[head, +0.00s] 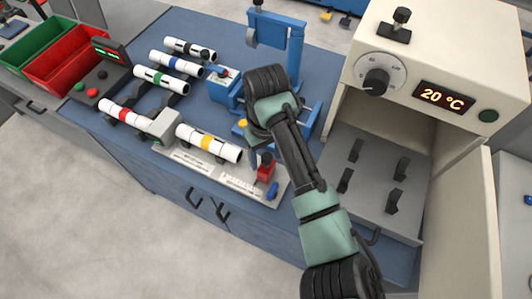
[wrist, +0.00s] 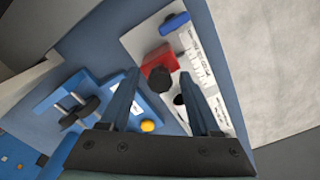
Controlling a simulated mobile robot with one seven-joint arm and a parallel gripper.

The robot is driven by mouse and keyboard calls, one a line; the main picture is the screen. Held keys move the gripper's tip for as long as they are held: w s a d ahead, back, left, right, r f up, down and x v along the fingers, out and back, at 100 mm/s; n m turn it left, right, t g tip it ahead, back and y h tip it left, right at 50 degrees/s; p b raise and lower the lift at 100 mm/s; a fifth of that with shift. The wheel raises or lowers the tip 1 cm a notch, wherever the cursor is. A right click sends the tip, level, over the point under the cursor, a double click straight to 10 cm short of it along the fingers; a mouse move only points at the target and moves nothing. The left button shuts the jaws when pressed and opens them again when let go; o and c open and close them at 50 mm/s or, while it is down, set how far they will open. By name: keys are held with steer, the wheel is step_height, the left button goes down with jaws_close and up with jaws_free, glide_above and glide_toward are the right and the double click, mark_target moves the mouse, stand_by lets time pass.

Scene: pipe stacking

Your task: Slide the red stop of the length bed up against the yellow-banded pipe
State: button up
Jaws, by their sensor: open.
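The red stop (head: 265,170) sits on the length bed (head: 185,157), a pale plate with a printed scale at its right part. The yellow-banded pipe (head: 208,143) lies along the bed to the left of the stop, and a gap shows between them. In the wrist view the red stop (wrist: 157,57) carries a black knob (wrist: 160,80). My gripper (wrist: 159,73) is open, with the knob seen between its fingertips; I cannot tell whether they touch it. A white, dark-holed end below the knob may be the pipe's. My arm hides most of the gripper in the head view.
A grey block (head: 164,125) stands at the pipe's left end. A blue piece (head: 273,191) lies at the bed's right end. Other banded pipes lie at left; an oven (head: 440,60) is at right.

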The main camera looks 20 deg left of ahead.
jaws_close()
stand_by(0.3)
steer(key=a, duration=0.4)
steer(key=a+p, duration=0.1)
steer(key=a, duration=0.3)
steer(key=shift+w+r, duration=0.1)
steer(key=shift+w, duration=0.1)
jaws_free()
steer(key=shift+a, duration=0.15)
